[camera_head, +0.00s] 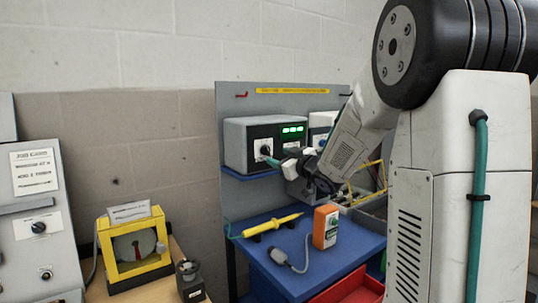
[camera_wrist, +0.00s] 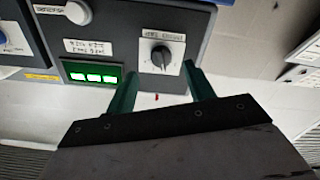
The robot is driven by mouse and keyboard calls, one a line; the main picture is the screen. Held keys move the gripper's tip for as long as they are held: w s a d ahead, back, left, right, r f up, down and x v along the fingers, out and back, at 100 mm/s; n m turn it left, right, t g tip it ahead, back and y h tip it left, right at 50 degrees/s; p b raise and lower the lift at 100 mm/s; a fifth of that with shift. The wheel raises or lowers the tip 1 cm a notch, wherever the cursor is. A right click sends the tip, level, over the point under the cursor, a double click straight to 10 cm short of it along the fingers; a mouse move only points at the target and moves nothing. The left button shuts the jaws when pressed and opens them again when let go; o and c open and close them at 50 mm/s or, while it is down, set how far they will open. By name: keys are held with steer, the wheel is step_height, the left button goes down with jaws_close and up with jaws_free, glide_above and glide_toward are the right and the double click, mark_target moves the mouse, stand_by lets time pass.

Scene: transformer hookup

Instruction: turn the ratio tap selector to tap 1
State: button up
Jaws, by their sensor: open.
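A dark selector knob (camera_wrist: 161,56) sits on a white plate on a grey instrument in the wrist view, which shows the panel upside down. Lettering on the plate is too small to read, and I cannot tell which tap it points to. The knob also shows in the head view (camera_head: 265,150), left of a green-lit display (camera_head: 292,129). My gripper (camera_wrist: 162,73) is open, its two teal fingertips apart on either side of the knob's near side. I cannot tell whether they touch it. In the head view a teal finger (camera_head: 274,161) shows close below the knob.
A blue bench (camera_head: 290,255) below holds a yellow probe (camera_head: 270,225), an orange device (camera_head: 325,227) and a grey lead. A red bin (camera_head: 350,290) is in front. A yellow-framed meter (camera_head: 132,248) and a panel with another knob (camera_head: 38,227) stand left.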

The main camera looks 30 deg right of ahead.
mark_target(269, 153)
steer(key=w, duration=0.6)
steer(key=shift+a, duration=0.2)
steer(key=c, duration=1)
